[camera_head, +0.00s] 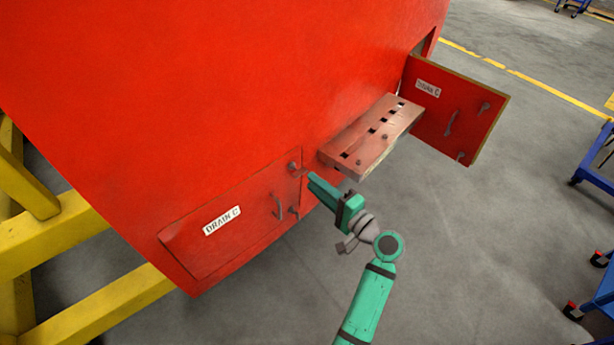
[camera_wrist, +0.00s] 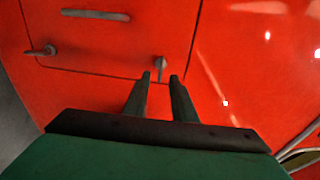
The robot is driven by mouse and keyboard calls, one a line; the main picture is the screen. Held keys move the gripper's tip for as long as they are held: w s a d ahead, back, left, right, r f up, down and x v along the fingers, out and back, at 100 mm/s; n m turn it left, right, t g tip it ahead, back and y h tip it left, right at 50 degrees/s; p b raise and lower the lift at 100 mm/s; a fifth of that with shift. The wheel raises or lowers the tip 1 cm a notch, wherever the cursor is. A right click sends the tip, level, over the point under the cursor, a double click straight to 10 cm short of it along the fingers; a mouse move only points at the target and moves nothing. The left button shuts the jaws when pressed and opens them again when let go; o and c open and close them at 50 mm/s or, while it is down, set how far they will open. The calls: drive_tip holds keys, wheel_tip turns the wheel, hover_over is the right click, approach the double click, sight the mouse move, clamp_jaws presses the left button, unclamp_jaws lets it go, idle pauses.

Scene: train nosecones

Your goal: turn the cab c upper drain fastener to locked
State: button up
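The closed red DRAIN C door (camera_head: 245,215) is at the lower left of the head view. Its upper drain fastener (camera_head: 293,165) is a small grey lever near the top right corner. It also shows in the wrist view (camera_wrist: 160,67), pointing across the door edge toward my gripper. The lower fastener (camera_head: 293,212) lies along the edge, and shows at left in the wrist view (camera_wrist: 40,51). My gripper (camera_head: 306,174) reaches the upper fastener from the right. In the wrist view its fingers (camera_wrist: 160,77) are apart, with the fastener just ahead of the gap; contact is unclear.
A grey door handle (camera_head: 277,206) stands beside the fasteners. A reddish step with dark slots (camera_head: 375,138) juts out to the right, just above my gripper. Yellow stand beams (camera_head: 70,235) are at left.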

drive_tip(key=shift+v, duration=1.9)
drive_tip(key=s+a+f+m+h, duration=0.1)
drive_tip(key=s+f+h, duration=0.25)
drive_tip(key=f, duration=0.35)
drive_tip(key=s+a+f+h, duration=0.1)
drive_tip(key=s+f+h, duration=0.1)
drive_tip(key=s+f, duration=0.35)
drive_tip(key=s+f+n+h, duration=0.1)
drive_tip(key=s+f+h, duration=0.3)
drive_tip(key=s+f, duration=0.45)
drive_tip(key=s+a+r+n+h, duration=0.1)
drive_tip(key=s+r+n+h, duration=0.25)
drive_tip(key=s, duration=0.95)
drive_tip(key=s+a+r+n+t+y, duration=0.1)
drive_tip(key=s+a+r+n, duration=0.2)
drive_tip(key=s+r+n, duration=0.3)
drive_tip(key=s+r, duration=0.4)
drive_tip(key=shift+a+r+t, duration=0.25)
drive_tip(key=shift+a+t, duration=0.15)
